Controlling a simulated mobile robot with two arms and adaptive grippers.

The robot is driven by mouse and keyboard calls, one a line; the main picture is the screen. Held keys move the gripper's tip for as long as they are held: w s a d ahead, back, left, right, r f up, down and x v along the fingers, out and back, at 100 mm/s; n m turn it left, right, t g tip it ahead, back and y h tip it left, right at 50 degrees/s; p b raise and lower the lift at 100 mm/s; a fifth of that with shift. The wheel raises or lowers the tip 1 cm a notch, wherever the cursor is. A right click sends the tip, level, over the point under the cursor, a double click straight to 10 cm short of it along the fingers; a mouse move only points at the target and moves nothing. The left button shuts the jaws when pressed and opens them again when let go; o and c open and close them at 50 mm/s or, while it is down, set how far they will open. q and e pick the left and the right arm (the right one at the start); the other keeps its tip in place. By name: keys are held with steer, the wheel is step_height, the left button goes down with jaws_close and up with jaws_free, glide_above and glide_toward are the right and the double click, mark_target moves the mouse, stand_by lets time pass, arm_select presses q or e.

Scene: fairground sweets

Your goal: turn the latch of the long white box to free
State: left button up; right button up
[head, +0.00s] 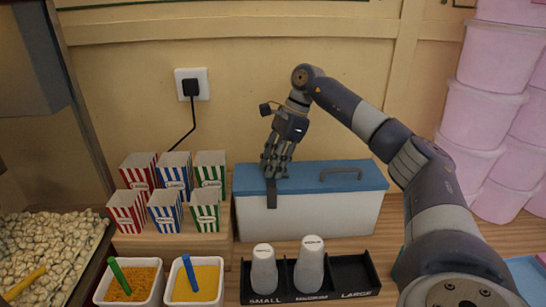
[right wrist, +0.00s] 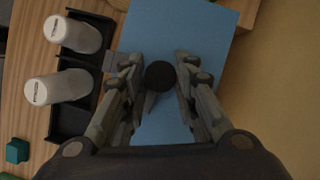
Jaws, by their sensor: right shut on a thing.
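The long white box (head: 330,216) stands against the wall with its blue lid (head: 345,179) closed; the lid also shows in the right wrist view (right wrist: 205,28). A dark grey latch (head: 272,195) near the lid's left end reaches over the front edge and down the white front. My right gripper (head: 275,172) points down at the lid there. In the right wrist view its fingers (right wrist: 160,80) are shut on the latch's round black knob (right wrist: 159,75), one on each side. The fingers hide part of the latch. My left gripper is not in view.
A black tray (head: 338,278) with two white cup stacks stands in front of the box. Striped popcorn boxes (head: 165,210) on a wooden stand are close at its left. A grey handle (head: 341,172) rises from the lid. Pink tubs (head: 480,115) are stacked at the right.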

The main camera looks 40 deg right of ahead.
steer(key=shift+n+g+p, duration=0.3)
steer(key=shift+n+p, duration=0.15)
steer(key=shift+n, duration=0.35)
steer(key=o, duration=0.8)
steer(key=v, duration=1.2)
steer(key=shift+d, duration=0.1)
steer(key=shift+f, duration=0.1)
